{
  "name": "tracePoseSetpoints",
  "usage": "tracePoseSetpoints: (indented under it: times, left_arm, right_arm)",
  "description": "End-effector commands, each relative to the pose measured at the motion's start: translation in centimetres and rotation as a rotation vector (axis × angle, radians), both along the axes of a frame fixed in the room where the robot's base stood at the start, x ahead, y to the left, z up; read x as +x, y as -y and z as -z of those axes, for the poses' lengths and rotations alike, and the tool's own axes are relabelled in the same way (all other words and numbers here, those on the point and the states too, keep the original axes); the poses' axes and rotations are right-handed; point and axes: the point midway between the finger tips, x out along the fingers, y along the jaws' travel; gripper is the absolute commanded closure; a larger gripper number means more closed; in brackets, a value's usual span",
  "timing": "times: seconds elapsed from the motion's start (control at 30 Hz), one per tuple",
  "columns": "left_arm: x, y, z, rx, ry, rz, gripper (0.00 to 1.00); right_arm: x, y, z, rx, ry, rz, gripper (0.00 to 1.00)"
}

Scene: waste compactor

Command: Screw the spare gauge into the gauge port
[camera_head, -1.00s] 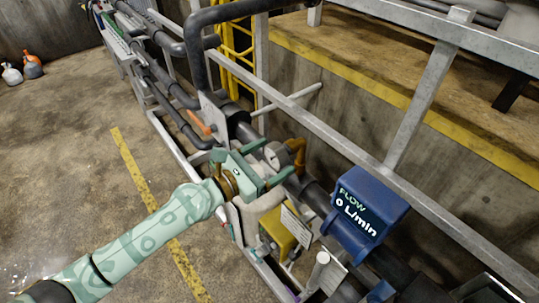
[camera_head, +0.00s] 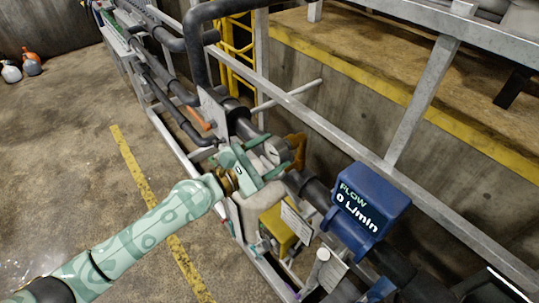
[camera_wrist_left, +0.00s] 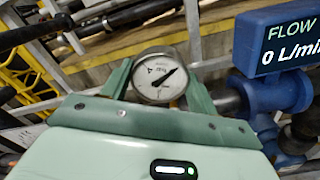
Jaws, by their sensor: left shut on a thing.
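The round gauge (camera_head: 278,150) has a white dial and a grey metal rim. It also shows in the left wrist view (camera_wrist_left: 160,75), face toward the camera with a black needle. My left gripper (camera_head: 266,163) is pale green and shut on the gauge, with one finger on each side of it. It also shows in the left wrist view (camera_wrist_left: 159,86). An orange-brown elbow fitting (camera_head: 298,146) stands just behind the gauge. The gauge's stem is hidden, so I cannot tell whether it touches a port. My right gripper is not in view.
A blue flow meter (camera_head: 366,208) reading 0 L/min sits on the dark pipe to the right. A yellow box (camera_head: 277,230) with a white tag is below the gripper. Grey rails (camera_head: 335,135) run behind.

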Motion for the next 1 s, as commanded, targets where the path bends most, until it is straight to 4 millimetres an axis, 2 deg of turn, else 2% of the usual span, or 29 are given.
tracePoseSetpoints:
  times: [0.17, 0.37, 0.67, 0.83, 1.0]
  left_arm:
    - [0.0, 0.0, 0.0, 0.015, 0.021, 0.000, 0.68]
    - [0.0, 0.0, 0.1, 0.240, 0.332, -0.001, 0.68]
    - [0.0, 0.0, -0.1, 0.281, 0.388, -0.001, 0.68]
    - [0.0, 0.0, 0.1, 0.486, 0.671, -0.001, 0.68]
    - [0.0, 0.0, -0.1, 0.529, 0.729, -0.002, 0.68]
  right_arm:
    - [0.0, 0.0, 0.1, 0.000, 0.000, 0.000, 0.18]
    - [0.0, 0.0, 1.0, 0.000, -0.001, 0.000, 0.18]
    - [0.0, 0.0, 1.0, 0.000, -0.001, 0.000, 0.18]
    - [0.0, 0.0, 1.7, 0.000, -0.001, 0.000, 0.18]
    - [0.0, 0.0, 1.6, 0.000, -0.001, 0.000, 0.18]
